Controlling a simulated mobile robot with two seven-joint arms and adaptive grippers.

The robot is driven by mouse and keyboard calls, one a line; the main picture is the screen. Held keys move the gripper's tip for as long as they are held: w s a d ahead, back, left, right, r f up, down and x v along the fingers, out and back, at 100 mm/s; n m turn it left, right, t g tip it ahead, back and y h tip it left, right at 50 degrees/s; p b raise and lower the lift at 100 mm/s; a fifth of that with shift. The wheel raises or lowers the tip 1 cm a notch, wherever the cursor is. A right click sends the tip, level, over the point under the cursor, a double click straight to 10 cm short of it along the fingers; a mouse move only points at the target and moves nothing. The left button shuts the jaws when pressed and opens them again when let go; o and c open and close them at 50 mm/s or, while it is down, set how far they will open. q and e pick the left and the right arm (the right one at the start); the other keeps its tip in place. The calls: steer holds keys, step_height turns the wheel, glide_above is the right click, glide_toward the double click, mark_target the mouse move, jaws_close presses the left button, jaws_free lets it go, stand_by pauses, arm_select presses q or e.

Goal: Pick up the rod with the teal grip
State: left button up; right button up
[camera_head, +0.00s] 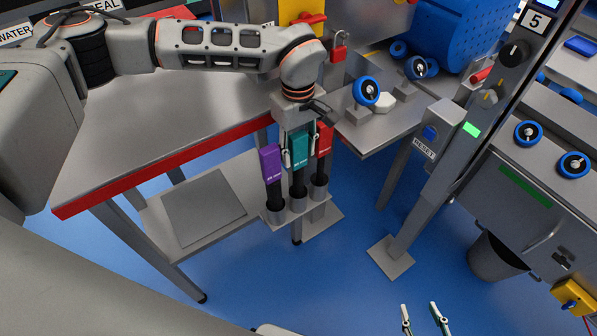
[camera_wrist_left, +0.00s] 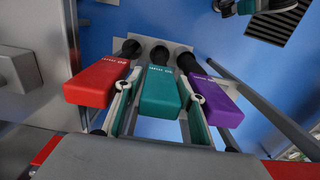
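The rod with the teal grip (camera_head: 299,150) stands upright in the middle of a three-cup holder, between a purple-gripped rod (camera_head: 271,165) and a red-gripped rod (camera_head: 323,140). My left gripper (camera_head: 300,148) reaches down over it from above. In the left wrist view the teal grip (camera_wrist_left: 160,92) lies between the two fingers of my left gripper (camera_wrist_left: 158,108), with a gap on each side, so the gripper is open around it. The fingers pass close to the red and purple grips. My right gripper (camera_head: 423,320) is open and empty at the bottom edge.
The holder (camera_head: 298,212) is beside a steel table with a red front edge (camera_head: 160,168). A grey panel (camera_head: 203,208) lies on the low shelf to the left. A reset post (camera_head: 418,190) stands to the right. Blue floor is clear in front.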

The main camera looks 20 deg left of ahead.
arm_select(q)
steer(key=shift+f, duration=0.85)
steer(key=shift+r, duration=0.1)
arm_select(e)
steer(key=shift+s+f, duration=0.1)
arm_select(q)
steer(key=c, duration=0.9)
steer(key=shift+o, duration=0.2)
steer(key=shift+r, duration=0.1)
